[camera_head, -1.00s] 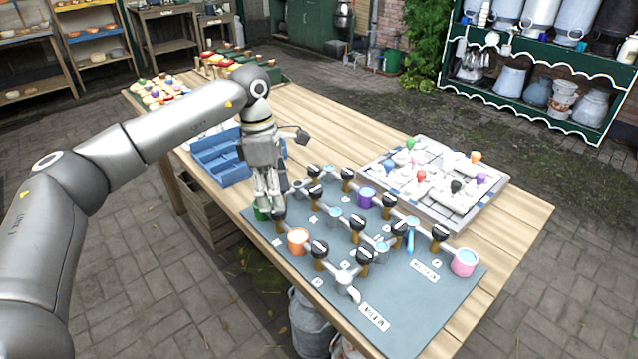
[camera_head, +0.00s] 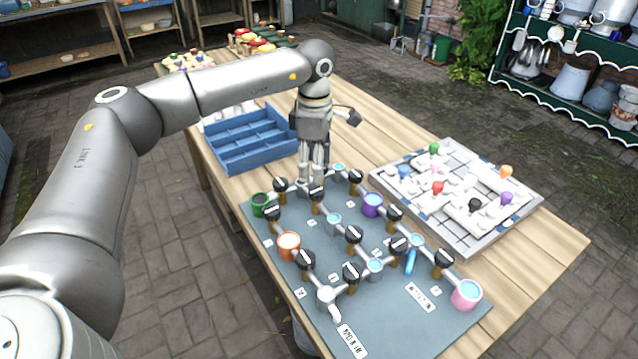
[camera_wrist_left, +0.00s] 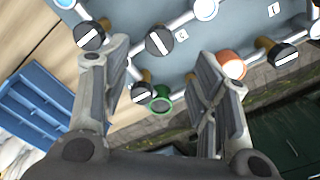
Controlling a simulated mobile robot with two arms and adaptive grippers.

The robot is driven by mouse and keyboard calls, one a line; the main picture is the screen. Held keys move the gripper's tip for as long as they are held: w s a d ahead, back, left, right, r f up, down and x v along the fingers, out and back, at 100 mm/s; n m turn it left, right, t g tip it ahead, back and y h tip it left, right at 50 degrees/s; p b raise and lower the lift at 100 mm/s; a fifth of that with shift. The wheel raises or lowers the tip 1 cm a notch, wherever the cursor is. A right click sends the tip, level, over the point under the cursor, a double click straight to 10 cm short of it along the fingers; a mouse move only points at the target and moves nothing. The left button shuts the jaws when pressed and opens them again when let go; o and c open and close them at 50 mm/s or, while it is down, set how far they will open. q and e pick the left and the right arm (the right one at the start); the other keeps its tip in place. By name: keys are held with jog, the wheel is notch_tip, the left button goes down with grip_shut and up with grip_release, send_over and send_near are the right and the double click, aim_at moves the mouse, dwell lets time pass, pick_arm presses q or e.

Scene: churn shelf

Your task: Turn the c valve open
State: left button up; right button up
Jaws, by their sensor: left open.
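My left gripper (camera_head: 312,183) hangs above the back left of the grey valve board (camera_head: 262,235), fingers pointing down. In the left wrist view its fingers (camera_wrist_left: 162,52) are apart. A black-knobbed valve (camera_wrist_left: 159,41) with a white stripe shows between them; contact is not visible. A label (camera_wrist_left: 181,36) beside this valve is too small to read surely. Other black knobs show at left (camera_wrist_left: 89,37) and right (camera_wrist_left: 284,56). Several valves, such as one black knob (camera_head: 353,234), stand on pipes in the head view. I cannot tell which is c. My right gripper is out of view.
A green cup (camera_head: 261,203), an orange cup (camera_head: 288,245), a purple cup (camera_head: 372,204) and a pink cup (camera_head: 466,294) stand among the pipes. A blue tray (camera_head: 250,160) lies behind left. A grey puzzle-like board (camera_head: 480,244) with coloured knobs is at right.

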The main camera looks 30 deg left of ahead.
aim_at(316, 190)
pick_arm(q)
notch_tip(316, 190, down, 4)
jog(key=shift+r, duration=0.25)
notch_tip(316, 190, down, 3)
jog(key=shift+w+d+r+p, duration=0.1)
jog(key=shift+w+r+p, duration=0.1)
jog(key=shift+p, duration=0.25)
jog(key=shift+s+f, duration=0.1)
jog(key=shift+f, duration=0.5)
jog(key=shift+c, duration=0.8)
jog(key=c, duration=0.9)
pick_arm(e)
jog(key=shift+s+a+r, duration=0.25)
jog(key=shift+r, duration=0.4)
